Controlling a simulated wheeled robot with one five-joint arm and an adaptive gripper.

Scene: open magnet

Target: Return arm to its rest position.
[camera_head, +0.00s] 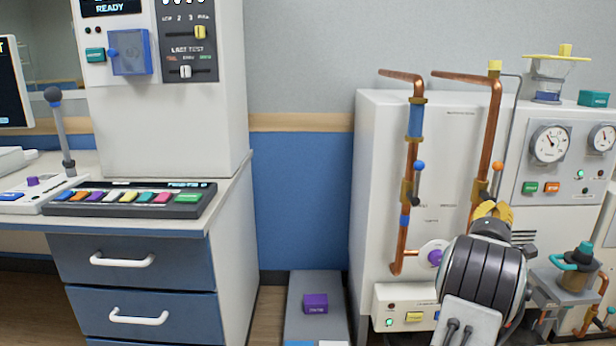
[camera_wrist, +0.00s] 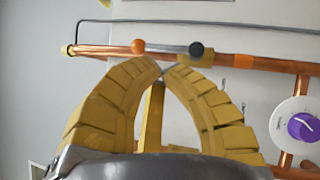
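My gripper (camera_head: 493,209) is at the right in the head view, in front of the white cabinet (camera_head: 380,150) with copper pipes. My dark, rounded wrist is below it. In the wrist view the two yellow fingers (camera_wrist: 163,70) curve in and their tips meet, with nothing seen between them. The tips appear just below a horizontal copper pipe (camera_wrist: 105,50) bearing an orange ball (camera_wrist: 138,46) and a dark ball (camera_wrist: 196,48). I cannot tell whether they touch the pipe.
A purple knob (camera_wrist: 303,127) is right of the fingers. A valve with a teal handle (camera_head: 572,258) stands right of my wrist. A grey pedal unit (camera_head: 316,330) is on the floor. A desk with blue drawers (camera_head: 135,270) is at the left.

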